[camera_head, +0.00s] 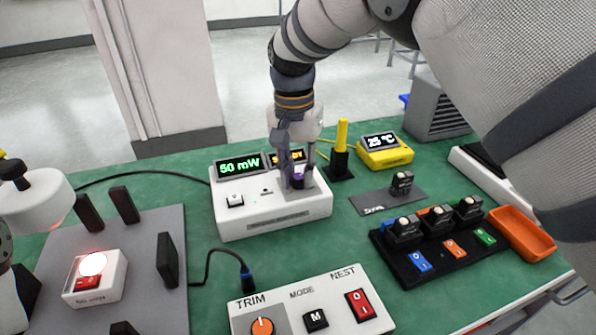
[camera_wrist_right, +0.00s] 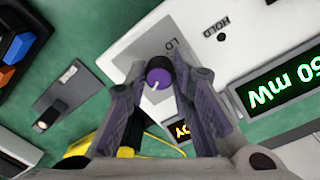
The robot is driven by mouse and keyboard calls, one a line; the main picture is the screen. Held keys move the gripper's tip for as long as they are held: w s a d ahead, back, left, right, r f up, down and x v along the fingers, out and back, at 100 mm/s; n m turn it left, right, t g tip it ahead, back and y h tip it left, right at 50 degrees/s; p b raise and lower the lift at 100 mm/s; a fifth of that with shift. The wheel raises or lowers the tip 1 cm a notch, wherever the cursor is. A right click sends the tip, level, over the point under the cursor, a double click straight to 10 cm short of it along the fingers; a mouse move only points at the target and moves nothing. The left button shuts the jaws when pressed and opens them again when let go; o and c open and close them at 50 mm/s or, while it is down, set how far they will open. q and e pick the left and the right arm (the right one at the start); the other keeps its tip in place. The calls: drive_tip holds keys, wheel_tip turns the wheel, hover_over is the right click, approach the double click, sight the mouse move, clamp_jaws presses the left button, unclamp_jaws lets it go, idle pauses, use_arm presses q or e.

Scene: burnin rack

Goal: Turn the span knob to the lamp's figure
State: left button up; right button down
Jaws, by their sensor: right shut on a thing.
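The span knob, a purple knob (camera_wrist_right: 159,78) with a white pointer line, stands on the white meter box (camera_head: 265,222). In the head view the knob (camera_head: 298,182) is mostly hidden by my right gripper (camera_head: 298,178). In the right wrist view the fingers of my right gripper (camera_wrist_right: 160,72) close on the knob from both sides. The pointer line slants to the lower left there. The left display (camera_head: 240,166) reads 50 mW in green; the orange one (camera_head: 288,156) is partly hidden. My left gripper is out of view.
A trim box (camera_head: 310,312) with an orange knob and red switch is in front. A yellow 25 °C unit (camera_head: 385,152) and a yellow pen in a black stand (camera_head: 340,160) are behind. At right are a black module tray (camera_head: 430,262) and an orange bin (camera_head: 520,236).

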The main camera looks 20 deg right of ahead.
sight(295, 176)
drive_tip(key=shift+f+m, duration=0.15)
drive_tip(key=shift+m, duration=0.25)
drive_tip(key=c, duration=1.4)
unclamp_jaws()
drive_tip(key=shift+o, duration=0.2)
wheel_tip(295, 176, up, 12)
drive_tip(key=shift+w+a, duration=0.15)
drive_tip(key=shift+a, duration=0.05)
